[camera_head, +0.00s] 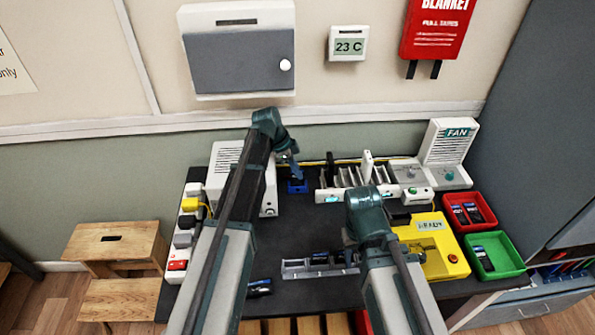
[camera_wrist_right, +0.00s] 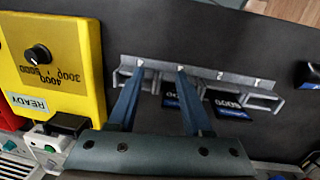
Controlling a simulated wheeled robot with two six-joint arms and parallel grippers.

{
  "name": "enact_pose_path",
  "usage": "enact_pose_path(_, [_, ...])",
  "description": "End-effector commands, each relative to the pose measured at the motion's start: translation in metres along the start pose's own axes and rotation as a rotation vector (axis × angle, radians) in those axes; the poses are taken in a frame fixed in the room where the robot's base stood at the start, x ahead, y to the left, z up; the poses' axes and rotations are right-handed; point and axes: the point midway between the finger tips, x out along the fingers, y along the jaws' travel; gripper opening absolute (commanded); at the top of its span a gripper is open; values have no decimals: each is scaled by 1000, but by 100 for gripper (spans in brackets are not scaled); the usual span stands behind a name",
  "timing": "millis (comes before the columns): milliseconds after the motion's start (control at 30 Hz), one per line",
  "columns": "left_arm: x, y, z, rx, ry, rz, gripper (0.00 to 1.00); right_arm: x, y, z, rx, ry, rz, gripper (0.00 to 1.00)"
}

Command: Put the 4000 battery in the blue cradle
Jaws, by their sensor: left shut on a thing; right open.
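The blue cradle (camera_head: 297,188) stands at the back of the dark table, right of the white vented box. My left gripper (camera_head: 295,177) is shut on a small dark thing, likely a battery, right at the cradle. Its label is too small to read, and I cannot tell how deep it sits. My right gripper (camera_wrist_right: 159,68) is open and empty over the grey battery rack (camera_wrist_right: 225,80), which also shows in the head view (camera_head: 300,268). In the wrist view a battery marked 6000 (camera_wrist_right: 232,106) and a second battery (camera_wrist_right: 171,100), its label partly hidden by a finger, lie at the rack.
A yellow tester marked READY (camera_head: 438,258) stands right of my right arm. Red (camera_head: 482,200) and green (camera_head: 512,254) bins hold dark phones or batteries. A white slotted rack (camera_head: 328,195) stands right of the cradle. A dark battery-like piece (camera_head: 259,287) lies near the front edge.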

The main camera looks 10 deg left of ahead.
Motion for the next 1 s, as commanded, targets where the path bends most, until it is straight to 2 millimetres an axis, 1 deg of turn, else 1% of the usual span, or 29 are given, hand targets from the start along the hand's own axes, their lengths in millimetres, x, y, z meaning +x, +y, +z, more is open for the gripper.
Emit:
enact_pose_path(33, [3,0,1,0,0,0,0,3,0,0,0,0,0,50])
enact_pose_path(367, [11,0,5,0,0,0,0,12,-1,-1,0,0,0,50])
enact_pose_path(1000, [13,0,5,0,0,0,0,14,-1,-1,0,0,0,50])
